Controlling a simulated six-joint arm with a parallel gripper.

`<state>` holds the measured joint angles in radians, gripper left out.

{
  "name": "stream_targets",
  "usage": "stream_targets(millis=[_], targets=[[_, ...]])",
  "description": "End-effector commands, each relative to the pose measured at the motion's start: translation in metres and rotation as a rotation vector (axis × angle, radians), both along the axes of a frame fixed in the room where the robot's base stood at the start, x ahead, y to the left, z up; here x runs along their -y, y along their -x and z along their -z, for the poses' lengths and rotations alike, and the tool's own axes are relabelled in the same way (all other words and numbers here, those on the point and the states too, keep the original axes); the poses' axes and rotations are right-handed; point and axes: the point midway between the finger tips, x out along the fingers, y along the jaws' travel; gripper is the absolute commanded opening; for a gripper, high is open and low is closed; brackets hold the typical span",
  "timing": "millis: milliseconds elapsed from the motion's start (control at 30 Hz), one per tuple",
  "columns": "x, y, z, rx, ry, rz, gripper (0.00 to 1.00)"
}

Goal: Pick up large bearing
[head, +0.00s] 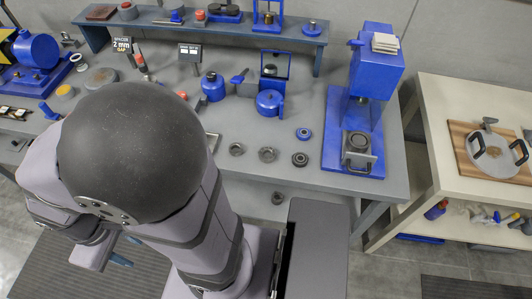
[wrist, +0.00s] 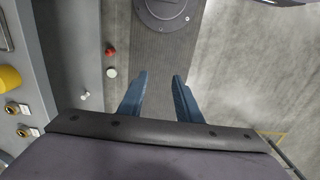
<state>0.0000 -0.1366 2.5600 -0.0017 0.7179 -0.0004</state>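Several ring-shaped, bearing-like parts lie on the grey workbench, right of the middle in the head view: a grey ring (head: 236,149), another grey ring (head: 268,154), a dark ring (head: 300,159) and a blue-rimmed ring (head: 303,133). The dark ring and the middle grey ring look about the largest; I cannot tell which is the large bearing. My gripper (wrist: 160,77) is open, with its two blue fingers apart and nothing between them. In the head view its fingertips (head: 128,250) show at the lower left, partly hidden by my arm, away from the rings.
A blue press (head: 372,95) stands right of the rings. Blue pots (head: 213,86) and a raised shelf (head: 215,27) are behind. A side table (head: 440,115) is at the right. The wrist view shows floor matting (wrist: 160,50) and a bench edge at left.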

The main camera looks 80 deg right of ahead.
Motion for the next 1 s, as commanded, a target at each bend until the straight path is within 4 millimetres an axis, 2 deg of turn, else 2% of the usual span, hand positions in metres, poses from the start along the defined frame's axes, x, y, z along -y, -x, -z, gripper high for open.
stream_targets(millis=[367, 400, 500, 833, 1000], targets=[[0.000, 0.000, 0.000, 0.000, 0.000, 0.000, 0.31], [0.000, 0.000, 0.000, 0.000, 0.000, 0.000, 0.34], [0.000, 0.000, 0.000, 0.000, 0.000, 0.000, 0.58], [0.001, 0.000, 0.000, 0.000, 0.000, 0.006, 0.58], [0.016, 0.001, -0.002, 0.000, 0.000, 0.075, 0.58]])
